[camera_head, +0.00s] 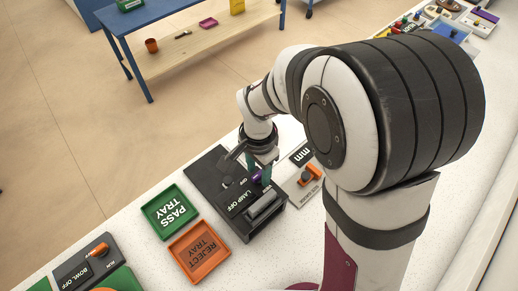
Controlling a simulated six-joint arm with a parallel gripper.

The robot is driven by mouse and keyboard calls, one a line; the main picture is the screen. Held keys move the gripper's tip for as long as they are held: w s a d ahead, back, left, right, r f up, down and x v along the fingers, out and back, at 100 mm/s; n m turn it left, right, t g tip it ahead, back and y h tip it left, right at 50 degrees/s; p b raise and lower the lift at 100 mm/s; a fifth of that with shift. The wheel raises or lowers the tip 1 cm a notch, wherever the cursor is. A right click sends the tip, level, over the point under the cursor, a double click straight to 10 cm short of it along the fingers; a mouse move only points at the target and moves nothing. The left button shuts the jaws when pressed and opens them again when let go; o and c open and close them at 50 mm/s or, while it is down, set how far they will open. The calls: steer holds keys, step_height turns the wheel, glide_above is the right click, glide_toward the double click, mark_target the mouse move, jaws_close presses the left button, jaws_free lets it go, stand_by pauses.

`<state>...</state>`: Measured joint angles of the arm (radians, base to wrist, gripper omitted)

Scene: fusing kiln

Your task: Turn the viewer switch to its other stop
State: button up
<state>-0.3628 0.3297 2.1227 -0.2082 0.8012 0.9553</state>
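The viewer (219,187) is a black box on the white counter, with lettering that includes "LAMP OFF" and a dark grey cylinder-like part on its front right. A small purple part (257,178), which looks like the switch knob, shows on its top right. My gripper (259,173) points down there, with its greenish fingers at the purple part. I cannot tell whether they touch or grip it. The gripper and the arm's wrist hide part of the viewer's top, so which stop the switch is at is unclear.
A green "PASS TRAY" (171,211) and an orange "REJECT TRAY" (199,252) lie left of the viewer. An orange-handled gauge (309,175) sits close on its right. A dark "BOWL OFF" panel (87,262) is at lower left. A blue-framed bench (190,45) stands beyond the counter.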

mark_target(258, 175)
steer(key=shift+r, duration=0.1)
step_height(258, 175, up, 16)
steer(key=shift+f, duration=0.2)
steer(key=s+d+f+n+y, duration=0.1)
steer(key=s+d, duration=0.3)
steer(key=s, duration=0.5)
steer(key=s+d+f+n, duration=0.2)
steer(key=s+d+f, duration=0.2)
steer(key=s, duration=0.4)
steer(key=shift+s+n+y, duration=0.3)
steer(key=shift+s+y, duration=0.1)
steer(key=shift+d+f, duration=0.1)
